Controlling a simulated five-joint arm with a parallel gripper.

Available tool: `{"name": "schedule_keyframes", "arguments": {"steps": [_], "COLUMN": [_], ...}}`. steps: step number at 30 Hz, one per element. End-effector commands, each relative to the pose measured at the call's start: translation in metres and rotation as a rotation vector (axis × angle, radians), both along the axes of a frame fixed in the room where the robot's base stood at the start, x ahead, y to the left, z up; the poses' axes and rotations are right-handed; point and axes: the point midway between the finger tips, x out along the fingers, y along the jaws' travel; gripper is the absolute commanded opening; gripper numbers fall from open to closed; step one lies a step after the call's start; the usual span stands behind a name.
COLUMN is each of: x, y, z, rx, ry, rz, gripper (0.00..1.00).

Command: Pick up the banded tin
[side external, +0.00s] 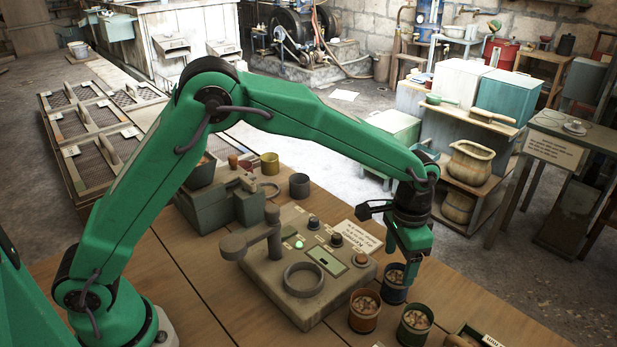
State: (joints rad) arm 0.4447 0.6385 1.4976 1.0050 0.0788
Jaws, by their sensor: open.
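Three tins holding small brownish pieces stand close together on the wooden table at the lower right: an orange-brown tin (364,318), a dark blue tin (394,294) and a dark green tin (413,334). Each looks to have a differently coloured rim or edge; I cannot tell which one is the banded tin. My gripper (410,273) points down at the blue tin, its fingertips at or just over the rim. It is open. One finger hides part of the blue tin's right side, and contact cannot be made out.
A grey control box (305,270) with knobs, a ring and a post stands left of the tins. A yellow tin (270,165) and a dark grey tin (299,188) stand behind it. A small tray (468,337) lies at the front right.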

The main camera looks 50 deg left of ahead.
Motion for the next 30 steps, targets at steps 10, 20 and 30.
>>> {"name": "schedule_keyframes", "arguments": {"steps": [10, 20, 30], "x": [0.001, 0.001, 0.002], "y": [-0.002, -0.002, -0.002], "z": [-0.031, -0.052, -0.052], "rx": [0.002, 0.000, 0.000], "ry": [0.003, 0.001, 0.000], "rz": [0.000, 0.000, 0.000], "gripper": [0.69, 0.69, 0.69]}}
